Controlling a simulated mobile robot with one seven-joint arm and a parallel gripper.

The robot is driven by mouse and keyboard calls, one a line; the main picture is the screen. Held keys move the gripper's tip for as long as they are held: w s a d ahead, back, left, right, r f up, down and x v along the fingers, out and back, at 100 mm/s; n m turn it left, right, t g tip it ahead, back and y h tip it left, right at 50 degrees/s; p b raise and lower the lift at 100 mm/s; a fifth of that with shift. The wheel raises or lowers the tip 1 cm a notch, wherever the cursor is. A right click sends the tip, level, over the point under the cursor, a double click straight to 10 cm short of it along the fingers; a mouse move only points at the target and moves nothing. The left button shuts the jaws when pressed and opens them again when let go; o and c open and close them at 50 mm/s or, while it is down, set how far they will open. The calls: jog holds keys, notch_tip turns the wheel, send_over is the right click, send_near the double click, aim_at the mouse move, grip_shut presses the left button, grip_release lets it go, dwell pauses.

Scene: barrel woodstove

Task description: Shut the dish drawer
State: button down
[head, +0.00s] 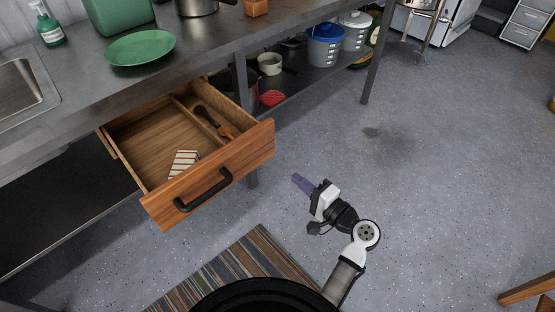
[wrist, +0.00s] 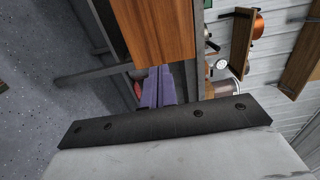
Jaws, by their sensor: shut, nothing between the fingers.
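The wooden dish drawer (head: 219,173) is pulled well out from under the metal counter in the head view. Its front faces the lower right and has a black bar handle (head: 204,190). Inside lie a striped cloth (head: 183,163) and, in a narrow side compartment, a dark wooden utensil (head: 213,122). My gripper (head: 302,183), with purple fingers, is shut and empty. It is to the right of the drawer front, apart from it in the head view. In the wrist view my fingers (wrist: 158,87) point toward a brown wooden panel (wrist: 155,32), probably the drawer.
The metal counter (head: 105,85) carries a green plate (head: 140,48), a soap bottle (head: 48,27) and a pot. Its leg (head: 241,85) stands behind the drawer. A lower shelf holds pots and lidded buckets (head: 325,45). A striped rug (head: 235,270) lies in front. The floor to the right is clear.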

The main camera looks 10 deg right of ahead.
aim_at(260, 148)
jog(key=p+x, duration=0.3)
jog(key=x, duration=1)
jog(key=shift+w+a, duration=0.1)
jog(key=b+x, duration=1.1)
jog(key=x, duration=2.1)
jog(key=shift+w+a+f+b, duration=0.15)
jog(key=shift+w+b, duration=0.05)
jog(key=shift+b, duration=0.15)
jog(key=shift+s, duration=0.15)
